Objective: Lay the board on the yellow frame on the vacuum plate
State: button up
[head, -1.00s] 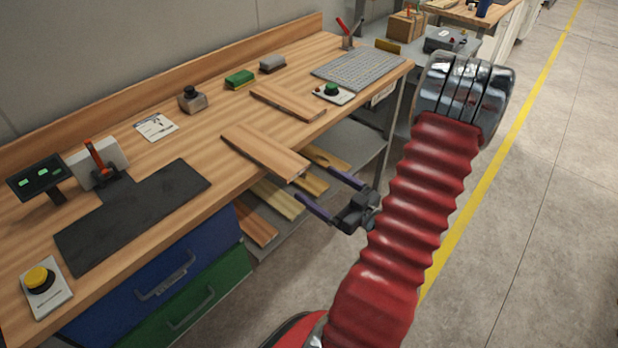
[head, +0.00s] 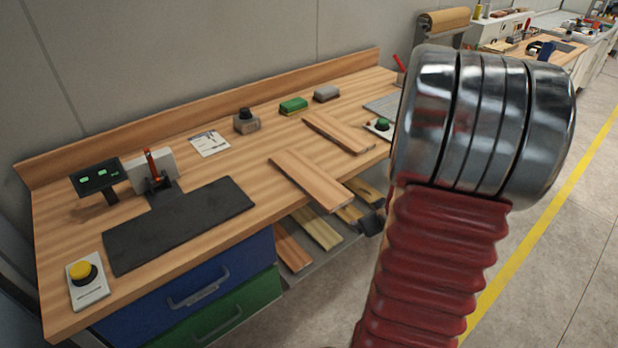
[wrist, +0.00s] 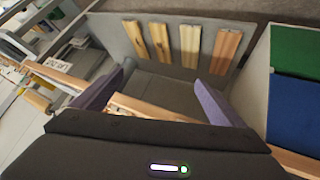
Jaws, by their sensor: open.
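One wooden board (head: 312,182) lies on the bench with its near end past the front edge. A second board (head: 338,133) lies farther back. A grey plate (head: 384,106), likely the vacuum plate, shows at the bench's right end, partly hidden by my arm. I cannot make out a yellow frame on it. My gripper (wrist: 160,76) is open, its purple fingers apart, below the bench front. A strip of wood (wrist: 150,108) shows between the fingers; I cannot tell if it is board or bench edge. In the head view my arm hides most of the gripper.
Several wooden strips lie on the shelf (wrist: 137,66) under the bench. Blue (head: 190,285) and green drawers stand left of it.

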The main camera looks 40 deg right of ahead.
jog(key=w+a+r+g+y, duration=0.1)
jog(key=a+r, duration=0.6)
jog(key=a, duration=0.4)
jog(key=w+a+r+g, duration=0.1)
jog(key=a+r, duration=0.7)
jog(key=a, duration=0.2)
jog(key=s+a+r+n+y, duration=0.1)
jog(key=s+a+r+y, duration=0.1)
jog(key=a, duration=0.6)
jog(key=s+a+r+n+y, duration=0.1)
jog(key=s+a+r+y, duration=0.1)
jog(key=s+a, duration=0.3)
jog(key=a+r, duration=0.1)
jog(key=a, duration=0.3)
jog(key=shift+s+a, duration=0.25)
